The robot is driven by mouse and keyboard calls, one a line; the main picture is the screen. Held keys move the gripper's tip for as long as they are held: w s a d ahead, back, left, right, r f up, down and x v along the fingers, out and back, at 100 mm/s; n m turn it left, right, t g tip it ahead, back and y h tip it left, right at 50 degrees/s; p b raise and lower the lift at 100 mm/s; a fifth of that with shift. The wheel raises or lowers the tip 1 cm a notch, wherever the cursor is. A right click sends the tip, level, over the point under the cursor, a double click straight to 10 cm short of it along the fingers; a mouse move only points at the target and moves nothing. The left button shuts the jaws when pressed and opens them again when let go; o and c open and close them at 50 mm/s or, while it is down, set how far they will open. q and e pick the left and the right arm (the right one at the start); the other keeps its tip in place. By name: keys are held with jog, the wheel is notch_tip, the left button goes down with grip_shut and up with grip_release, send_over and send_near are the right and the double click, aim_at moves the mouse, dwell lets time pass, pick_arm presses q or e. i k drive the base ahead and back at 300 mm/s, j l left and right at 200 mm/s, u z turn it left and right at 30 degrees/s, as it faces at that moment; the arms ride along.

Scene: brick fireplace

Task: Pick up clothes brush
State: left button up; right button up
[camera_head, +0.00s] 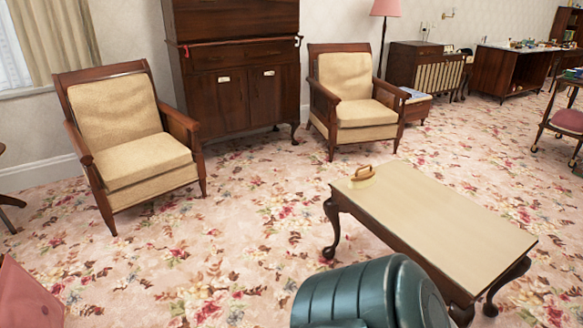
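The clothes brush (362,176) is small, with a brown handle and a paler lower part. It sits on the far left corner of a low coffee table (430,206) with a pale top and dark curved legs. Nothing is touching the brush except the tabletop. Neither my left nor my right gripper shows in the head view.
A teal ribbed rounded shape (362,294) at the bottom hides part of the table's near side; I cannot tell what it is. Two cushioned armchairs (133,150) (350,95) and a dark cabinet (235,75) stand behind. Floral carpet (235,240) left of the table is clear.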

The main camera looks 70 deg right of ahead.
aim_at(362, 180)
jog(key=z, duration=2.75)
